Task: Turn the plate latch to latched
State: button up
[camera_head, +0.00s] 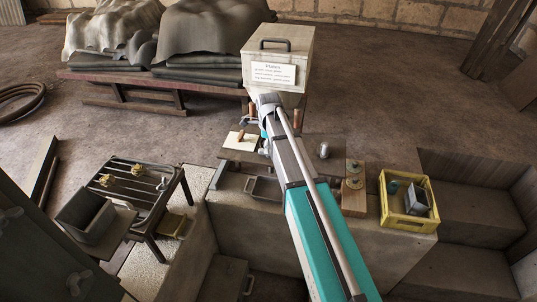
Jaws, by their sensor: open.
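A pale box (275,52) with a dark top handle and a label headed "Plates" stands at the back of the workbench. My arm reaches up to just in front of it and partly covers its lower part. My gripper (247,121) is small and partly hidden by my own wrist, above a pale plate (241,141) on the bench. Short copper-brown posts (252,108) stand near it. I cannot make out the plate latch clearly or tell its position. I see nothing held in the gripper.
A yellow crate (409,222) with small items stands at the right of the bench. A metal rack (118,190) and grey bin (87,217) stand at left. Covered stacks (210,45) lie behind.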

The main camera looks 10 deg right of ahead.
jog(key=shift+f+b, duration=0.85)
jog(key=shift+f, duration=0.3)
grip_shut()
